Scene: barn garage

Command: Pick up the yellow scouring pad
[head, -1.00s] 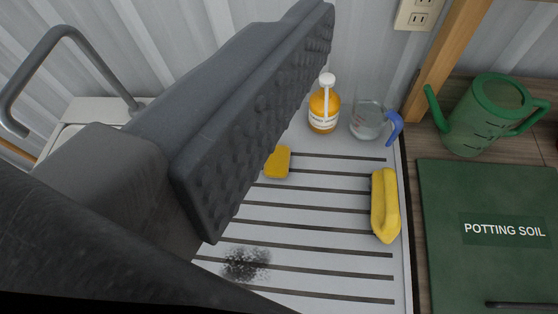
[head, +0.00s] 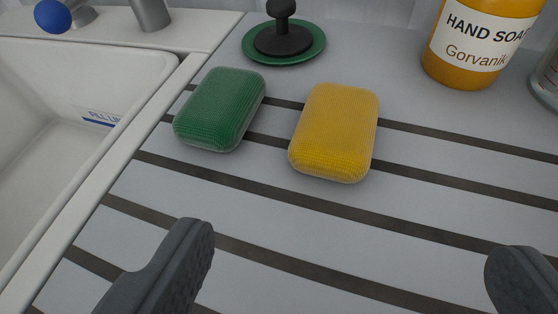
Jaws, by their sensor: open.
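The yellow scouring pad (head: 335,132) lies flat on the slatted drainboard (head: 330,237), near the upper middle of the view. A green scouring pad (head: 221,108) lies just to its left, with a gap between them. My gripper (head: 350,262) is open and empty, with one finger at the lower left and the other at the lower right. The yellow pad is beyond the fingertips, between their lines, and touches neither.
A white sink basin (head: 75,110) is at the left. A black plug on a green disc (head: 284,42) sits behind the pads. A hand soap bottle (head: 478,42) stands at the back right, beside a partly seen clear jar. The drainboard in front of the pads is clear.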

